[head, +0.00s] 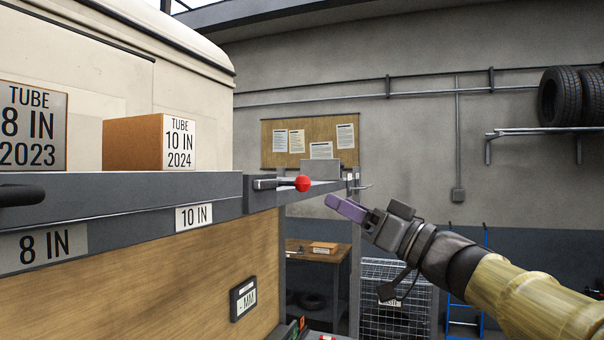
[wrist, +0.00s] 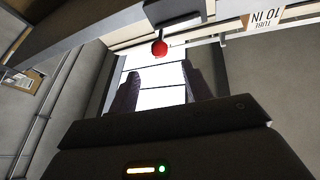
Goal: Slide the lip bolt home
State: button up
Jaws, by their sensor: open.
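The lip bolt (head: 268,184) is a short metal rod with a red ball knob (head: 303,183). It sits in a dark block at the right end of the grey shelf lip (head: 120,200). In the wrist view the red knob (wrist: 159,48) shows above and beyond the fingers, near the middle. My gripper (head: 345,207) is right of the knob and a little lower, with its purple fingers pointing toward the lip. In the wrist view my gripper (wrist: 160,85) has its two fingers apart with nothing between them. Whether the bolt is fully in its block I cannot tell.
A brown box (head: 133,143) labelled TUBE 10 IN 2024 stands on the shelf, with a TUBE 8 IN 2023 box (head: 33,125) to its left. A workbench (head: 318,252) and a wire cage (head: 395,290) stand behind. Open air lies between gripper and knob.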

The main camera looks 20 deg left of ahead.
aim_at(309, 186)
jog(key=p+x, duration=0.4)
jog(key=x, duration=0.6)
jog(key=shift+w+a+r, duration=0.1)
jog(key=shift+w+a, duration=0.05)
jog(key=shift+a, duration=0.1)
grip_shut()
